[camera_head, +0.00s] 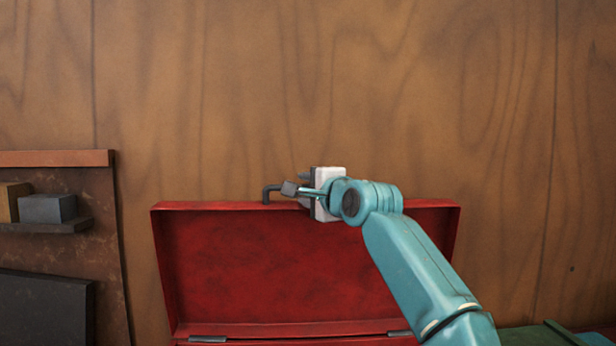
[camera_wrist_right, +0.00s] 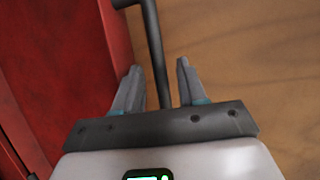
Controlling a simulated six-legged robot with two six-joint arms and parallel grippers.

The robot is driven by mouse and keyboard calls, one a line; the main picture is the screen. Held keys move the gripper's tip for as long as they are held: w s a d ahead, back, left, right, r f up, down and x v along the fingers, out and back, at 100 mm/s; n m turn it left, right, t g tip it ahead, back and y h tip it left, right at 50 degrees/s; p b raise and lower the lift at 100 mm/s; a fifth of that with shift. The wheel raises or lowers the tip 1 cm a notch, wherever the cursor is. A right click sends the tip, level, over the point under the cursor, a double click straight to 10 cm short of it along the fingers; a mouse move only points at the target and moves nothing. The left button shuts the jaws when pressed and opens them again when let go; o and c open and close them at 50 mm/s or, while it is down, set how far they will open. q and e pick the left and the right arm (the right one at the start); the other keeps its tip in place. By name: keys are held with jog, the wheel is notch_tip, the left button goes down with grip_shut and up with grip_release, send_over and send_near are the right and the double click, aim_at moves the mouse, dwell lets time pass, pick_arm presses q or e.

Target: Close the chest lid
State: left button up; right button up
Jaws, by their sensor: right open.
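The red chest lid (camera_head: 270,265) stands raised, its inner face toward me, with two hinges along its lower edge. A dark handle (camera_head: 268,190) sticks up from the lid's top edge. My right gripper (camera_head: 291,188) is at the top edge by this handle. In the right wrist view the handle bar (camera_wrist_right: 154,50) runs between the two open fingers of my right gripper (camera_wrist_right: 160,85), with a gap on the right side. The red lid (camera_wrist_right: 60,60) lies to the left there. The chest body is mostly out of view below. My left gripper is not in view.
A wood-panelled wall (camera_head: 300,80) stands behind the lid. At the left is a shelf (camera_head: 45,228) with a grey block (camera_head: 47,208) and a tan block (camera_head: 12,200). A green object (camera_head: 545,335) shows at the lower right.

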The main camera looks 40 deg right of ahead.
jog(key=shift+w+d, duration=0.2)
jog(key=shift+d, duration=0.05)
jog(key=shift+s, duration=0.3)
jog(key=shift+s+a+r, duration=0.1)
jog(key=shift+a, duration=0.1)
jog(key=shift+c, duration=1.3)
jog(key=c, duration=0.5)
jog(key=shift+w+d, duration=0.1)
jog(key=shift+w, duration=0.2)
grip_shut()
jog(key=shift+s, duration=0.15)
